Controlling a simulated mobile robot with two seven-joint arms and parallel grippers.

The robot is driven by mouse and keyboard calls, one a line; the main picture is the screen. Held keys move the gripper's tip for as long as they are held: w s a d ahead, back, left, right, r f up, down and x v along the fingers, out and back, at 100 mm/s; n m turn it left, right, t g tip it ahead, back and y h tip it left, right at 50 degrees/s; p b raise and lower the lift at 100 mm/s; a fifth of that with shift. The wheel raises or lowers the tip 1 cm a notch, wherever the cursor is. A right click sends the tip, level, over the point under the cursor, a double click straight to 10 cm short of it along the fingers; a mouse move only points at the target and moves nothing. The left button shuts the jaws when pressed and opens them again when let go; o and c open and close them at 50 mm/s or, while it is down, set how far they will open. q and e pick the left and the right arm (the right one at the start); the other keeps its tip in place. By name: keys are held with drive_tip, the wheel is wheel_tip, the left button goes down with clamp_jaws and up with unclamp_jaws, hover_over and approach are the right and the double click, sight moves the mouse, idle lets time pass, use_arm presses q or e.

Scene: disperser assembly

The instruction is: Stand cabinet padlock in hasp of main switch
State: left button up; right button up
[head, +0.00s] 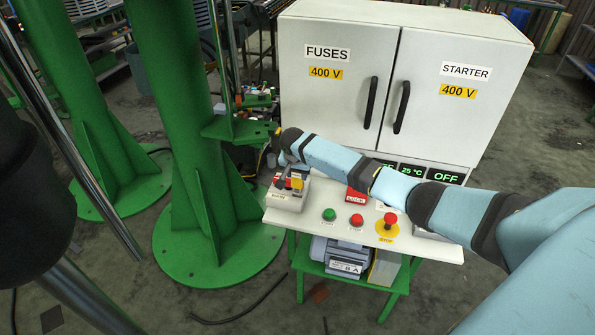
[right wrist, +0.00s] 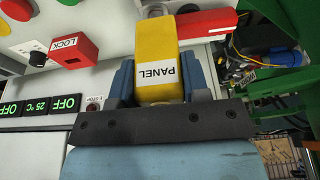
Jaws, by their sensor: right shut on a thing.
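A yellow padlock (right wrist: 160,65) with a white label reading PANEL is held between the blue fingers of my right gripper (right wrist: 160,88). Its pale shackle (right wrist: 155,11) points away from the gripper, and its far end is cut off by the frame edge. In the head view, my right gripper (head: 287,165) is at the main switch (head: 288,196), a pale box with red and yellow parts at the bench's left end. A red handle (right wrist: 206,22) lies just beside the shackle in the wrist view. I cannot tell whether the shackle is in the hasp. My left gripper is not seen.
A red LOCK block (head: 356,194) is on the white bench (head: 320,237), behind green and red buttons and a yellow-based stop button (head: 389,226). The grey cabinet (head: 400,65) stands behind. A green column (head: 177,130) stands close at the left.

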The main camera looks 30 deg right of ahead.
sight(298, 181)
idle(0.7)
drive_tip(key=shift+p, duration=0.45)
drive_tip(key=shift+f+b, duration=0.9)
drive_tip(key=shift+f, duration=1.25)
drive_tip(key=o, duration=1.2)
drive_tip(key=shift+o, duration=0.2)
drive_tip(key=v, duration=1.4)
drive_tip(key=shift+p, duration=0.45)
drive_tip(key=shift+f, duration=0.1)
